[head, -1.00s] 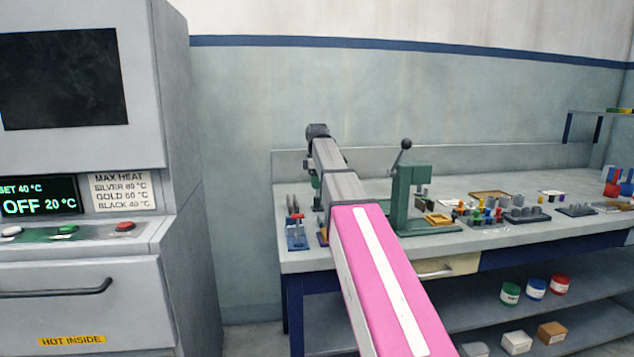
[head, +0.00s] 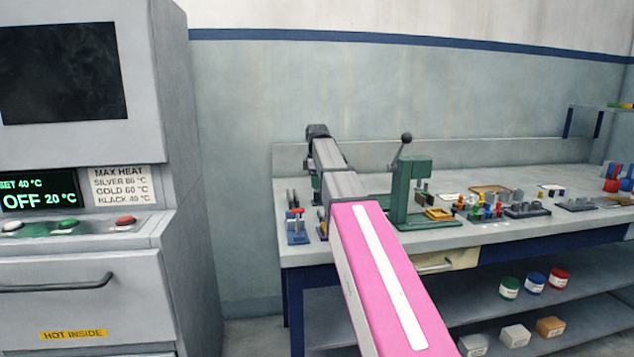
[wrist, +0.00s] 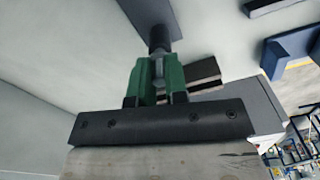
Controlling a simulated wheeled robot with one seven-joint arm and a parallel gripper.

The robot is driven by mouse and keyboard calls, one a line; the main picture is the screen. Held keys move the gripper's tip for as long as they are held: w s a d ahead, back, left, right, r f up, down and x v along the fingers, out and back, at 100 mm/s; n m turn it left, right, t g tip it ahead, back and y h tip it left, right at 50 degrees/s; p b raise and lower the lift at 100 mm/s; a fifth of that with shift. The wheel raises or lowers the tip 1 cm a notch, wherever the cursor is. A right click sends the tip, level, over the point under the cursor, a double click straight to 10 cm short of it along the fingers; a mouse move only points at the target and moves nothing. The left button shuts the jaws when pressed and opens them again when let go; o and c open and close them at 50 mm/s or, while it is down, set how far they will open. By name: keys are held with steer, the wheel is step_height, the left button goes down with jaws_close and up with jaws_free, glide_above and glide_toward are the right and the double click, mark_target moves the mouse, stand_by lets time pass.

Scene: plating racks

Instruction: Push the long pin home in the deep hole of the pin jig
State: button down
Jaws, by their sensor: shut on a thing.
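My gripper (wrist: 158,82) shows in the wrist view as two green fingers on a black mount. It is shut on a narrow grey metal thing (wrist: 158,68), seemingly the long pin. A dark round piece (wrist: 158,38) sits at the fingertips, in front of a dark grey surface; I cannot tell whether it belongs to the pin or the jig. In the head view my pink and grey arm covers most of the gripper. The pin jig and its deep hole are not clearly seen, so how far the pin is in cannot be told.
On the bench (head: 450,238) a blue stand with red (head: 298,228) is left of my arm. A green lever press (head: 412,195) stands close on its right. Several small parts and trays lie farther right. A large grey oven (head: 85,250) stands at the left.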

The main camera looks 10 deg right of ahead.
steer(key=shift+f, duration=0.45)
steer(key=c, duration=1.1)
jaws_free()
steer(key=shift+o, duration=0.2)
step_height(320, 180, up, 11)
steer(key=shift+f, duration=0.1)
